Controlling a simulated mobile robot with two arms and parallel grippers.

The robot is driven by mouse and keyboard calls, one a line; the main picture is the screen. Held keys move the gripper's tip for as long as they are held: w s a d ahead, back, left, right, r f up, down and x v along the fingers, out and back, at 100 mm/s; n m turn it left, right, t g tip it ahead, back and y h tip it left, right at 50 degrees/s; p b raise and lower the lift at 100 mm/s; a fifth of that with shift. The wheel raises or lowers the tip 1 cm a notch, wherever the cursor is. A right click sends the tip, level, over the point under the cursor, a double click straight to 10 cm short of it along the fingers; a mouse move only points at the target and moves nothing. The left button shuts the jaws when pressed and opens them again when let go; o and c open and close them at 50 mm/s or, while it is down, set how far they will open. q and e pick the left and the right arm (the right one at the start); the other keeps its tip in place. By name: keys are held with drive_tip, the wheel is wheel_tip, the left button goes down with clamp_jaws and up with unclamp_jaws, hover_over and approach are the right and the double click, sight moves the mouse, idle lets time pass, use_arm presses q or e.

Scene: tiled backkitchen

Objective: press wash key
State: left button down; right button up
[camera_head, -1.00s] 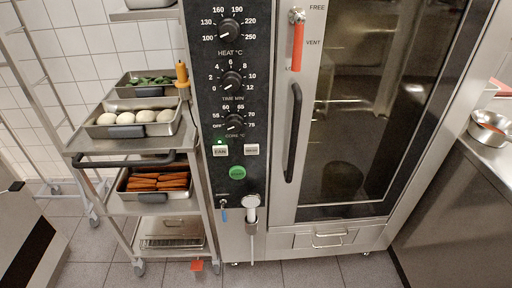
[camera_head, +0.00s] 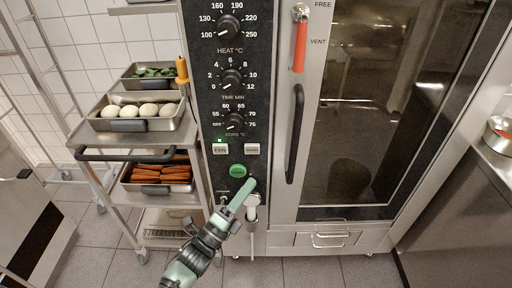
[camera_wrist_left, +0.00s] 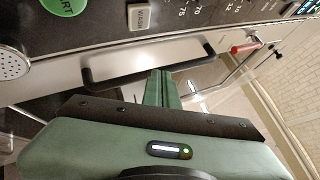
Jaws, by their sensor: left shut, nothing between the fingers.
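The wash key (camera_head: 252,149) is a small pale rectangular key on the black oven panel, right of the fan key (camera_head: 220,149). In the left wrist view the wash key (camera_wrist_left: 141,16) shows at the top with its lettering readable. My left gripper (camera_head: 249,184) is shut and empty, its green fingers pointing up toward the panel, below the wash key and just right of and below the green start button (camera_head: 237,171). In the left wrist view its fingertips (camera_wrist_left: 161,74) are apart from the key. My right gripper is out of view.
A black door handle (camera_head: 295,134) stands out right of the panel. A trolley with trays of eggs (camera_head: 140,110) and carrots (camera_head: 160,174) stands left. Several dials sit above the keys.

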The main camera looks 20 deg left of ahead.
use_arm(q)
drive_tip(key=shift+d+r+m+h, duration=0.15)
drive_tip(key=shift+r+m+h, duration=0.15)
drive_tip(key=shift+r, duration=0.4)
drive_tip(key=b, duration=0.3)
approach(259, 146)
drive_tip(key=w+d+r, duration=0.1)
drive_tip(key=w+d, duration=0.1)
drive_tip(key=d, duration=0.1)
drive_tip(key=shift+w+a+r+b, duration=0.4)
drive_tip(key=shift+w+b, duration=0.15)
drive_tip(key=shift+w, duration=0.1)
idle(0.5)
idle(0.6)
drive_tip(key=shift+w+a+b, duration=0.1)
drive_tip(key=shift+w+b, duration=0.2)
drive_tip(key=shift+w, duration=0.1)
